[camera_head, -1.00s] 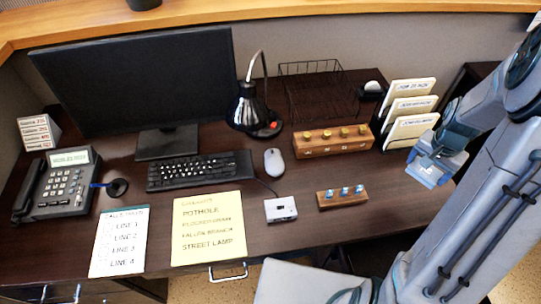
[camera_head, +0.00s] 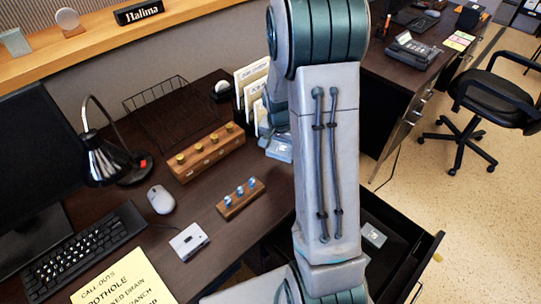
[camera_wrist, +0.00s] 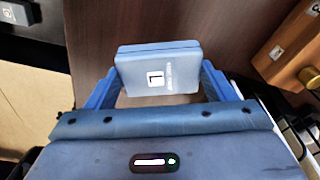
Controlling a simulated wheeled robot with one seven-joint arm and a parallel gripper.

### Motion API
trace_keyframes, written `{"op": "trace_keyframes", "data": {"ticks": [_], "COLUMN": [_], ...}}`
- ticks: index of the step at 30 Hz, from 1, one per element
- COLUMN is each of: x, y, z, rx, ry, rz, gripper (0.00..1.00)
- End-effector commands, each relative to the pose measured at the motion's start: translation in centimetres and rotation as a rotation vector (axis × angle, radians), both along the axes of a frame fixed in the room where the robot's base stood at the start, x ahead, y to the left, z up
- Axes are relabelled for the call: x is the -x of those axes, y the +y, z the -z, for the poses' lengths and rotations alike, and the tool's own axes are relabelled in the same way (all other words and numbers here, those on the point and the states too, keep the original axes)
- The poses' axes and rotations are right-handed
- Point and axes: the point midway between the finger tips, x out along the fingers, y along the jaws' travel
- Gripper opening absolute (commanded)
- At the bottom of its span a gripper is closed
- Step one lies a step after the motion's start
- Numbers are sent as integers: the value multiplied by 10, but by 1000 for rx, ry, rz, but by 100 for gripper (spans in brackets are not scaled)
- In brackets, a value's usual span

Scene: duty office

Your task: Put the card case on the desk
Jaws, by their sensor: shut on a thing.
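The card case, a flat blue-grey box with a small white label (camera_wrist: 158,68), is held between the two blue fingers of my gripper (camera_wrist: 160,82) in the wrist view. Brown desk top shows behind it. In the head view my gripper (camera_head: 279,149) is at the right end of the desk (camera_head: 193,213), beside the paper holder and partly hidden by my arm. I cannot tell whether the case touches the desk.
A wooden block with brass knobs (camera_head: 207,153), a smaller block with blue knobs (camera_head: 240,198), a mouse (camera_head: 160,199) and a small white device (camera_head: 189,241) stand on the desk. The paper holder (camera_head: 252,85) is close by. An open drawer (camera_head: 402,240) holds a small grey item (camera_head: 373,235).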

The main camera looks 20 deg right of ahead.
Motion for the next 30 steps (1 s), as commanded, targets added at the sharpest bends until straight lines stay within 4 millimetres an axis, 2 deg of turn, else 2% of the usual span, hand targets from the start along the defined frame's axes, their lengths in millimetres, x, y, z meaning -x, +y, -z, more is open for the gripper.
{"op": "trace_keyframes", "data": {"ticks": [1, 6, 8, 16, 30], "x": [-4, -15, -15, -15, -15], "y": [9, 21, 23, 23, 22], "z": [6, 15, 18, 52, 62], "rx": [0, 1, 1, 0, 0], "ry": [4, -1, 1, 3, 0], "rz": [-5, -1, 0, 1, 1], "gripper": [54, 54, 54, 54, 54]}}
